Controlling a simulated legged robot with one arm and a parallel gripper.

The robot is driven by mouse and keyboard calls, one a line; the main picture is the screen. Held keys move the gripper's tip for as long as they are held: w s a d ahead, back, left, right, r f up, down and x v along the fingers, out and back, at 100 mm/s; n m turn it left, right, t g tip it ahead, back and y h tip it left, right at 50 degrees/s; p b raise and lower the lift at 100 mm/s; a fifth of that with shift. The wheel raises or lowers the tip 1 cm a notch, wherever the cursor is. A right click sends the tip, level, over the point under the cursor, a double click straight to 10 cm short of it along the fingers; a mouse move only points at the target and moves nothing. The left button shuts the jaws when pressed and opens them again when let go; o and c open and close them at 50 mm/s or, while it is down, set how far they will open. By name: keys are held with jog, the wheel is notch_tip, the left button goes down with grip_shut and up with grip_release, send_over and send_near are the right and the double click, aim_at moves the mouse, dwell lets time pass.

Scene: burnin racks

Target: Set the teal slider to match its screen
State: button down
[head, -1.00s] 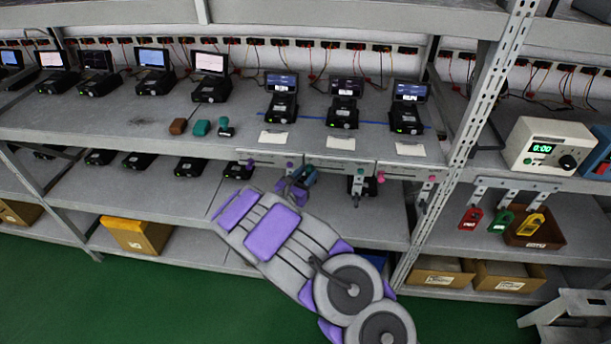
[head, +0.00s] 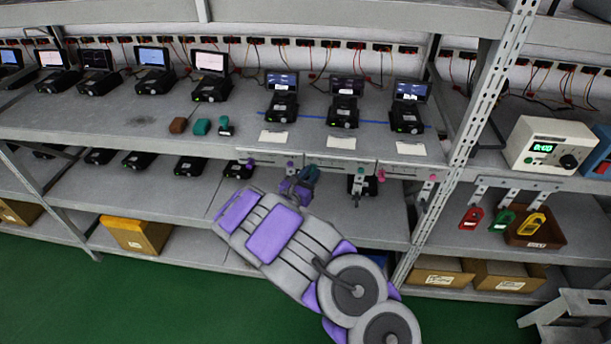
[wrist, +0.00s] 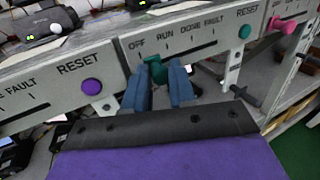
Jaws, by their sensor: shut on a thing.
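The teal slider (wrist: 155,68) sits near the left end of the slot in the middle white panel (wrist: 200,60), below the OFF and RUN labels. The labels DONE and FAULT lie further right, with a teal RESET button (wrist: 244,31) beyond. My gripper (wrist: 163,82) has its blue fingers closed on the slider, one on each side; its exact tick is hard to tell. In the head view my gripper (head: 309,174) is at the shelf's front edge, hiding the slider. Above the panel stands a black device with a small screen (head: 346,87); its text is too small to read.
A panel with a purple button (wrist: 91,86) is on the left, and one with a pink slider (wrist: 275,22) on the right. Hanging hardware (head: 356,187) is close to my gripper's right. A rack post (head: 470,130) stands further right.

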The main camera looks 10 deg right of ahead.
jog(key=shift+s+d+f, duration=0.1)
jog(key=shift+s+d, duration=0.1)
jog(key=shift+d, duration=0.4)
jog(key=shift+s+d, duration=0.2)
jog(key=shift+d, duration=0.4)
jog(key=c, duration=1)
grip_release()
jog(key=shift+a, duration=0.1)
jog(key=shift+c, duration=0.2)
jog(key=p+v, duration=0.1)
jog(key=v, duration=1.6)
jog(key=shift+a+p, duration=0.3)
jog(key=shift+p, duration=0.05)
